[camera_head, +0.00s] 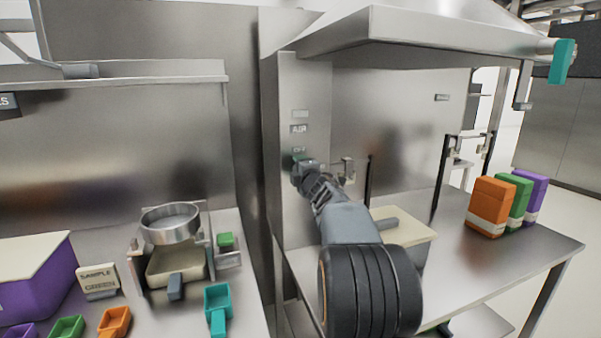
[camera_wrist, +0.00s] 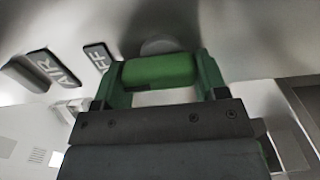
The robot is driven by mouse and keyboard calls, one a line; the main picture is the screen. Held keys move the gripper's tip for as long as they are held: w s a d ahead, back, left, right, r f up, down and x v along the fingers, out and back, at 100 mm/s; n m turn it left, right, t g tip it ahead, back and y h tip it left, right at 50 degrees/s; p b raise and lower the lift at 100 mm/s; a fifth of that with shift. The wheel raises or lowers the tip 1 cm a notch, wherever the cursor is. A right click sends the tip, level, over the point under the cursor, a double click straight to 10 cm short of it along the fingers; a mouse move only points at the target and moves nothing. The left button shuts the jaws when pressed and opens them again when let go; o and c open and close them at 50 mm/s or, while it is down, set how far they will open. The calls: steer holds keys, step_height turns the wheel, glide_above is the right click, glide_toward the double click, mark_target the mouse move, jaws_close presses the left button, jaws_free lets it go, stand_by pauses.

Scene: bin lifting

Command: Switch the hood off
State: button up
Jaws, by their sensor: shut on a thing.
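The steel hood (camera_head: 430,28) hangs at the upper right over a counter. Below its left end is an upright steel panel (camera_head: 312,85) with small dark labels, one reading AIR (camera_head: 299,129). The wrist view shows the AIR label (camera_wrist: 55,70) and another label ending in FF (camera_wrist: 98,57), partly covered. My gripper (camera_head: 300,168) is at the panel just below these labels. In the wrist view my gripper (camera_wrist: 162,80) is shut on a green rounded switch handle (camera_wrist: 158,69), one finger at each end. The switch's base is mostly hidden.
A teal handle (camera_head: 562,62) hangs at the hood's right corner. Orange (camera_head: 491,207), green and purple boxes stand on the right counter. A pale-topped bin (camera_head: 411,240) is partly behind my arm. The left counter holds a round pan (camera_head: 170,223), scoops and a purple box (camera_head: 40,275).

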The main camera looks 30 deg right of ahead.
steer(key=o, duration=0.9)
steer(key=shift+o, duration=0.2)
steer(key=v, duration=1.3)
steer(key=shift+s, duration=0.35)
steer(key=shift+s+a, duration=0.1)
steer(key=shift+a, duration=0.05)
